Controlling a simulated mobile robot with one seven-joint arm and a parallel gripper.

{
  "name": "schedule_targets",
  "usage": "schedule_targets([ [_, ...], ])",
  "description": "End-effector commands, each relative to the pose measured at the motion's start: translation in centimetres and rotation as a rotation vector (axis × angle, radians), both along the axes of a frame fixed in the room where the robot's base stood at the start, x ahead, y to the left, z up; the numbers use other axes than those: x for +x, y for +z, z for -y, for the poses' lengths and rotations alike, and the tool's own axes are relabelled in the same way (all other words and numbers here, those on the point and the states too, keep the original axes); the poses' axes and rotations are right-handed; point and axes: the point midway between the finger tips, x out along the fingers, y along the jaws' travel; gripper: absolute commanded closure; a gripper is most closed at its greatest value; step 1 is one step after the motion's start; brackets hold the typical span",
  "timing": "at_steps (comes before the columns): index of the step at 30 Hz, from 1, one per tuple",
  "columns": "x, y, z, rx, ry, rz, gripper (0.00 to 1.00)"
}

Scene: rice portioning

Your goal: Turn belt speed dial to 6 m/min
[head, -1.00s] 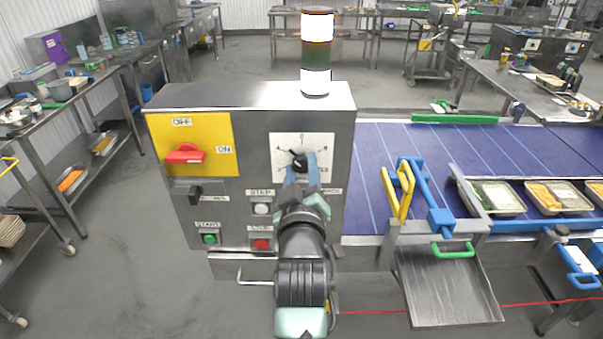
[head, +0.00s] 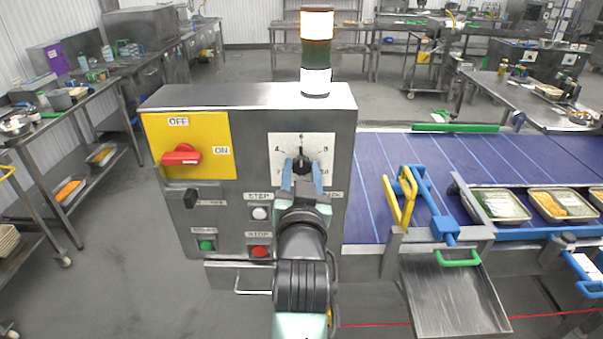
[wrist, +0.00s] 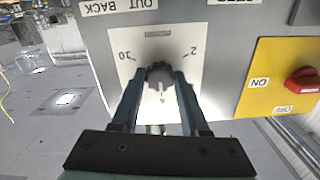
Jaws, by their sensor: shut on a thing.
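The belt speed dial (head: 302,160) is a black knob on a white scale plate (head: 328,141) at the right of the steel control box. In the head view its 4, 6 and 8 marks show, and the knob's pointer is up, at or very near 6. In the wrist view the dial (wrist: 160,74) appears upside down, its white pointer line aimed down, opposite the gap between 2 and 10. My gripper (head: 302,174) is shut on the dial, one blue finger on each side. My gripper also shows in the wrist view (wrist: 158,84). The fingers hide the lower scale.
The box (head: 248,96) also carries a red switch (head: 182,155) on a yellow plate, a black handle (head: 191,198), a white button (head: 260,213), a green button (head: 207,245) and a red button (head: 260,252). The blue belt (head: 372,170) with food trays runs to the right.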

Motion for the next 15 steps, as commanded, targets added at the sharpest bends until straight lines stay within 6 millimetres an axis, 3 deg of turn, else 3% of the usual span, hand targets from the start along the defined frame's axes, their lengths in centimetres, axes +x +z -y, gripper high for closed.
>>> schedule_targets([
  [15,0.0,-0.05,0.02,0.043,-0.001,-0.001,1.0],
])
